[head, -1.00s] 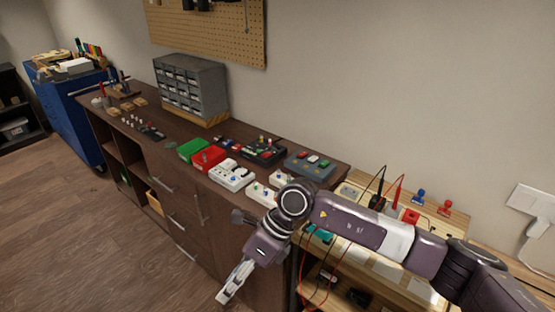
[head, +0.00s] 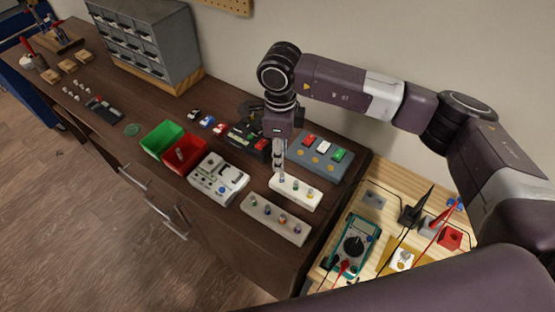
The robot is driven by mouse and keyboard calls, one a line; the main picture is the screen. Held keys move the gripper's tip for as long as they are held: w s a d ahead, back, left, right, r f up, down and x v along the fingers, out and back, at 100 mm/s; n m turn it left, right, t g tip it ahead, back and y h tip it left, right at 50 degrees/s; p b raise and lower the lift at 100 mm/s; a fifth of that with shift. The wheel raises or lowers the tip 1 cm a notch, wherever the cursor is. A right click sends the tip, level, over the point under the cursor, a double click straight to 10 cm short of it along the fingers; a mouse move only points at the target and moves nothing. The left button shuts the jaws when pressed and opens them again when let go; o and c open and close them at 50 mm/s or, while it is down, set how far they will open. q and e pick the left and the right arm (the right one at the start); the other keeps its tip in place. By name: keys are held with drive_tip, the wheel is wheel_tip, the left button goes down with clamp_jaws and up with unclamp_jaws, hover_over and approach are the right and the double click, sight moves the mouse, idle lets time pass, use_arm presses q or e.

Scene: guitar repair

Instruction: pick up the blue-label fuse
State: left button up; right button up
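A small white block (head: 303,199) holds several upright fuses in a row on the dark bench top. My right gripper (head: 281,174) points straight down over the left end of this block. Its fingertips are at or just above the fuse there, which shows a bluish tint and is partly covered by the fingers. The fingers show edge-on, so I cannot tell whether they are open or closed on it. A second pale block (head: 262,223) in front holds more small fuses with coloured bands, too small to read surely. My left gripper is out of view.
A white device (head: 218,178), a red bin (head: 185,153) and a green bin (head: 161,139) stand left of the blocks. A grey panel with coloured switches (head: 320,157) is behind. A teal multimeter (head: 353,243) lies on the lower wooden table at right.

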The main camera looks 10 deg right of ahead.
sight(282, 174)
drive_tip(key=shift+s+f+p, duration=0.45)
drive_tip(key=shift+s+f, duration=0.15)
drive_tip(key=shift+s, duration=0.25)
drive_tip(key=f+p, duration=0.2)
drive_tip(key=f, duration=0.2)
drive_tip(key=shift+w+d+f+p, duration=0.2)
drive_tip(key=shift+w+f+p, duration=0.15)
drive_tip(key=shift+p, duration=0.05)
drive_tip(key=shift+f, duration=0.5)
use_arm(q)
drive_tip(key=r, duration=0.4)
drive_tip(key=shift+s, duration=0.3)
use_arm(e)
drive_tip(key=shift+s, duration=0.15)
clamp_jaws()
